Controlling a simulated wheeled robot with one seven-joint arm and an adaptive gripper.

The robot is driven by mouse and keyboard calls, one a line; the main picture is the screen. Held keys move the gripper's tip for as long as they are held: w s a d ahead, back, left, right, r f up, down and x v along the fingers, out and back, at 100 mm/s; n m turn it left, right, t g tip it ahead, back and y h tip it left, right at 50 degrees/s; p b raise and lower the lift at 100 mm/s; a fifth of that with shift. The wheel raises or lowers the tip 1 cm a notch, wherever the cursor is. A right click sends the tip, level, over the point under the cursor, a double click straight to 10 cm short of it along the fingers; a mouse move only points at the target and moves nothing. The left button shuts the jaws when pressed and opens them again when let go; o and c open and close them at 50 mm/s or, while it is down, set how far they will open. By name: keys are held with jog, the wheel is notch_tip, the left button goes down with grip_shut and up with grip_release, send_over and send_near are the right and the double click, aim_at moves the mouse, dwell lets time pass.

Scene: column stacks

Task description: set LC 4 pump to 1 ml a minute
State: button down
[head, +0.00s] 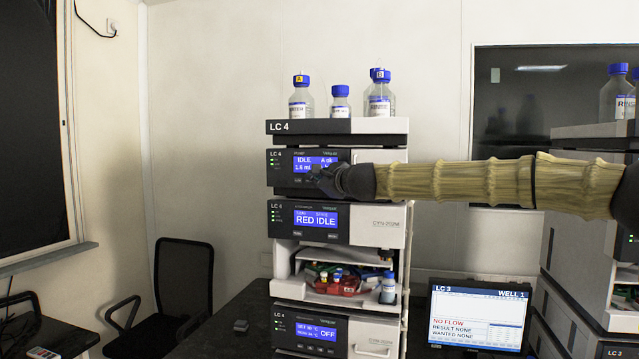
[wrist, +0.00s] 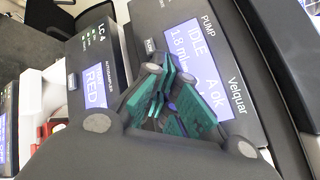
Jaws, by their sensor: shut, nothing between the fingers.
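The LC 4 pump module (head: 283,182) is the upper dark-fronted unit of the LC 4 stack. Its blue display (head: 305,163) reads IDLE and A ok, with a flow in ml that looks like 1.6 or 1.8; part is hidden by my gripper. In the wrist view the pump display (wrist: 187,42) is tilted and partly covered by my fingers. Small buttons sit along the display's lower edge, one clear of my fingers (wrist: 150,45). My gripper (head: 318,177) is shut and empty, its tips at the pump's front just below the display. I cannot tell whether they touch.
Below the pump, the LC 4 autosampler display (head: 316,219) reads RED IDLE. Capped bottles (head: 301,106) stand on top of the stack. An LC 3 screen (head: 478,316) shows NO FLOW at lower right. Another stack (head: 580,255) stands at right. A black chair (head: 184,280) is at left.

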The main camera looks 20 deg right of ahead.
jog(key=shift+w+d, duration=0.1)
jog(key=shift+w, duration=0.05)
dwell(0.6)
jog(key=shift+s+a+b, duration=0.35)
jog(key=shift+s+a, duration=0.1)
jog(key=shift+s, duration=0.25)
jog(key=shift+s, duration=0.1)
jog(key=shift+s+a+b, duration=0.4)
jog(key=shift+s+a, duration=0.3)
jog(key=shift+s, duration=0.3)
jog(key=shift+s+a+b, duration=0.4)
jog(key=shift+s+a, duration=0.3)
jog(key=shift+s, duration=0.3)
dwell(0.5)
